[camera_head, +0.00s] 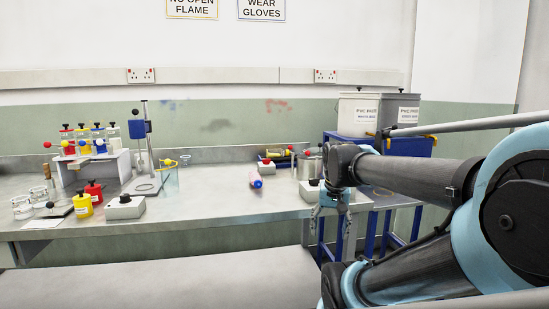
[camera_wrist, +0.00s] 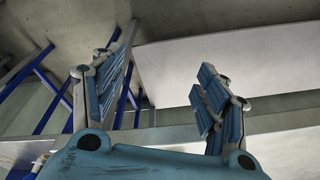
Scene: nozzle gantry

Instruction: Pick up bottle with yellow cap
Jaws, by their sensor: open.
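A clear, pale bottle (camera_head: 171,182) with a yellow top stands upright on the workbench, just right of the stand in the head view. It looks like the bottle with the yellow cap, though it is small and see-through. My gripper (camera_head: 329,228) hangs at the bench's front right edge, fingers pointing down, far to the right of the bottle. The wrist view shows both blue fingers of my gripper (camera_wrist: 165,80) wide apart with nothing between them. The bottle is not in the wrist view.
A stand (camera_head: 140,150) is beside the bottle. Grey bins (camera_head: 357,113) stand at right.

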